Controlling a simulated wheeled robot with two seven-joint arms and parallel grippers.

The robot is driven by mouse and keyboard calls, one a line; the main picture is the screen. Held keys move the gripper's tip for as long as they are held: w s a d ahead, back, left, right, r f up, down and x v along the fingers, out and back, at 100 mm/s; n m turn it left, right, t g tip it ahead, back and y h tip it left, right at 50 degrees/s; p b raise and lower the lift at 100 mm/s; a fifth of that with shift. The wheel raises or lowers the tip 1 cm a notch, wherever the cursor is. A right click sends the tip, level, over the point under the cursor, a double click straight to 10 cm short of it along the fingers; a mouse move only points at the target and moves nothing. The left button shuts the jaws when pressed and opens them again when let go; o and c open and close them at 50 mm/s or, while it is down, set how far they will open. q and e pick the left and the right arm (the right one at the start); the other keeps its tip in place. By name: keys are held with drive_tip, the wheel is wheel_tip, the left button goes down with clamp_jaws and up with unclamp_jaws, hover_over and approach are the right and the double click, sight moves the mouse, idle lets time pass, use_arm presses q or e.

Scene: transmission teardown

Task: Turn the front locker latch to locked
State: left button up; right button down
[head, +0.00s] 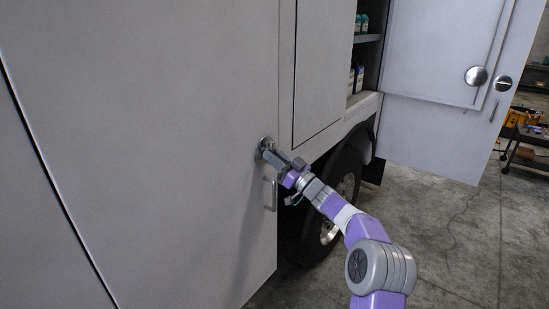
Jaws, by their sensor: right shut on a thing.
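The front locker door (160,130) is a large grey panel filling the left of the head view, standing in front of the truck body. Its round latch (264,146) sits near the door's right edge. My right gripper (272,156) is at the latch, shut on its handle; the fingers partly hide the handle, so its exact angle is hard to tell. A grey pull handle (271,195) is on the door just below the latch, apart from the fingers. My left gripper is not in view.
An open locker door (430,60) with round latches stands at the upper right, beside shelves with bottles (359,78). A truck wheel (345,185) is behind my right arm. A cart (530,140) stands far right. Concrete floor (450,230) is clear at the lower right.

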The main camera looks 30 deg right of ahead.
drive_tip(key=shift+n+y, duration=0.4)
drive_tip(key=shift+n, duration=0.2)
drive_tip(key=c, duration=1)
unclamp_jaws()
drive_tip(key=v, duration=0.7)
drive_tip(key=shift+s+d, duration=0.15)
drive_tip(key=shift+s, duration=0.15)
